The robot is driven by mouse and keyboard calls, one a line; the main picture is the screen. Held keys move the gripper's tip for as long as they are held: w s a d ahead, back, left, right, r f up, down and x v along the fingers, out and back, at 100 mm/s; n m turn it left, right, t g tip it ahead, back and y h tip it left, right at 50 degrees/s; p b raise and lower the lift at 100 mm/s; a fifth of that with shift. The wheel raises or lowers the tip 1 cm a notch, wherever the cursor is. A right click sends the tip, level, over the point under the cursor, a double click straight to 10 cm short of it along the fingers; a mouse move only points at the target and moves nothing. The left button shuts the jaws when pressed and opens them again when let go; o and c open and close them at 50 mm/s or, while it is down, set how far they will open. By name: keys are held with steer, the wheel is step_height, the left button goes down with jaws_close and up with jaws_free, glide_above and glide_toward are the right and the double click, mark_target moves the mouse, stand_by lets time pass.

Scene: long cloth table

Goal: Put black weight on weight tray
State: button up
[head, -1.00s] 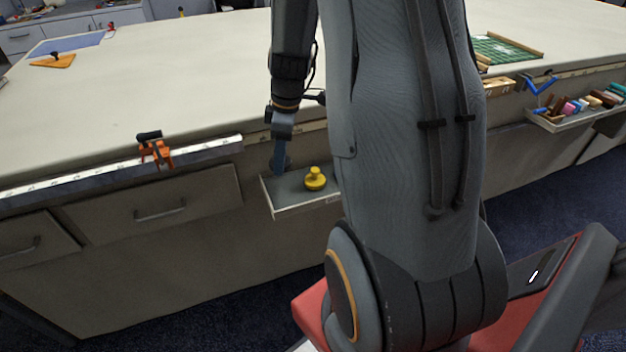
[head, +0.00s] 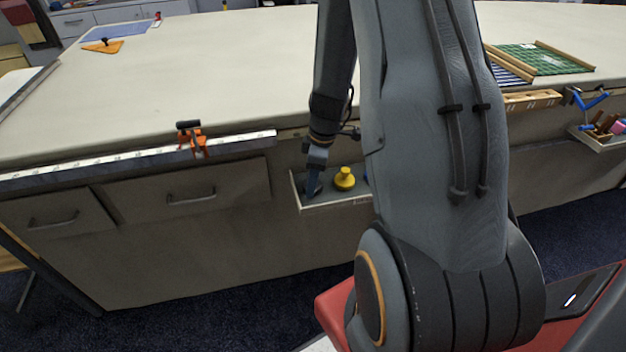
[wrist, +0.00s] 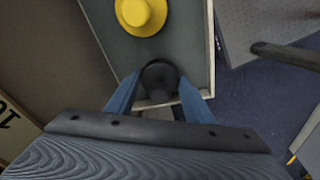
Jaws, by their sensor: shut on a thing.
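My gripper (wrist: 159,84) has its blue fingers shut on the round black weight (wrist: 161,74) in the wrist view. The weight tray (head: 335,206) is a shallow, pale-rimmed tray with a grey floor on the table's front side. In the head view my gripper (head: 311,186) reaches down into the tray's left end, and the dark weight shows only partly beside the fingers. In the wrist view the black weight is over the tray's end, close to its end wall. I cannot tell whether it touches the floor.
A yellow weight (head: 345,179) stands in the tray beside the black one, apart from it. A bit of blue (head: 366,177) shows farther right, mostly behind my arm. An orange clamp (head: 193,138) sits on the table edge to the left. The tabletop (head: 230,70) is largely clear.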

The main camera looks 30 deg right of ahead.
mark_target(319, 184)
steer(key=shift+f, duration=0.1)
steer(key=o, duration=1.4)
step_height(319, 184, up, 11)
steer(key=d, duration=0.1)
steer(key=s+a+r+m, duration=0.2)
steer(key=s+a+m, duration=0.1)
steer(key=s+a, duration=0.1)
steer(key=s+a+r+m, duration=0.2)
steer(key=s+a+m, duration=0.2)
steer(key=s+a, duration=0.1)
steer(key=s+a+r+m+g+h, duration=0.1)
steer(key=s+a+r+m, duration=0.1)
steer(key=s+a, duration=0.3)
steer(key=shift+s+a+r+m+b, duration=0.15)
steer(key=shift+s+m+b, duration=0.15)
steer(key=shift+s+m, duration=0.6)
